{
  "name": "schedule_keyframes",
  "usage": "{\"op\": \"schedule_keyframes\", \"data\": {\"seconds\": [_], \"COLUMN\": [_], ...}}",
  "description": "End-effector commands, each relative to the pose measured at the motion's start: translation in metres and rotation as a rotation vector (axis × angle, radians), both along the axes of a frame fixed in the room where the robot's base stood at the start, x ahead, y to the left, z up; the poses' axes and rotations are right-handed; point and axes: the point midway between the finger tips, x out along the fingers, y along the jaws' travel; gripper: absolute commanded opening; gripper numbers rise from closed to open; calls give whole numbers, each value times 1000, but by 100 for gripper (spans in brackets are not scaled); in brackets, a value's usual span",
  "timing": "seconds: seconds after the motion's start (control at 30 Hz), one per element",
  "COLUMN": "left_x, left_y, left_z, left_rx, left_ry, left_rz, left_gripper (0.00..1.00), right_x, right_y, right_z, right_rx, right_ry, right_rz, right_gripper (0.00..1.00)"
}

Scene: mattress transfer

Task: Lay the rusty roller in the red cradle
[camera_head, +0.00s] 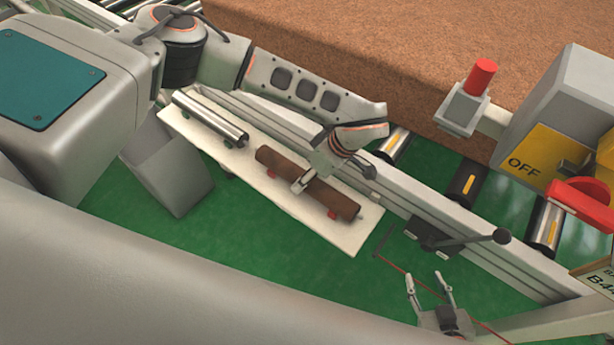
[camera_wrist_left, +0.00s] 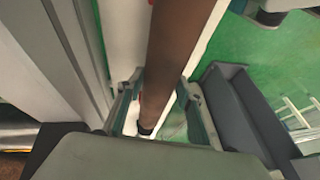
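The rusty brown roller (camera_head: 335,199) lies lengthwise along the right half of a white board (camera_head: 285,198) in the head view. Red parts of the cradle (camera_head: 330,214) show at its lower edge; the roller appears to rest on them, with most of the cradle hidden. My left gripper (camera_head: 301,186) is over the roller's middle. In the left wrist view its fingers (camera_wrist_left: 160,95) straddle the roller (camera_wrist_left: 172,60), with narrow gaps beside it; I cannot tell whether the fingertips touch it. My right gripper (camera_head: 430,288) is open and empty at the lower right.
A shiny steel roller (camera_head: 210,118) lies on the board's left half. A metal conveyor rail (camera_head: 430,205) runs behind the board, with a big brown mattress (camera_head: 420,50) beyond. A black-knobbed lever (camera_head: 500,237) and a yellow OFF switch box (camera_head: 535,155) stand at the right.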

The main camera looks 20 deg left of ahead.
Motion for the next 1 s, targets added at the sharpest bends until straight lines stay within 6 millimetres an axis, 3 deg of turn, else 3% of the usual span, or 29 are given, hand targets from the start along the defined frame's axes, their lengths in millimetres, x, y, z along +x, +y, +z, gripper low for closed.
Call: {"op": "schedule_keyframes", "data": {"seconds": [0.47, 1.0], "left_x": [0, 4], "left_y": [-2, -42], "left_z": [4, 90], "left_rx": [0, 1], "left_ry": [0, -3], "left_rz": [-1, -2], "left_gripper": [53, 53], "right_x": [-3, -3], "right_y": [1, 1], "right_z": [-4, -4], "right_rx": [0, 1], "right_ry": [7, 8], "right_rz": [4, 2], "right_gripper": [40, 40]}}
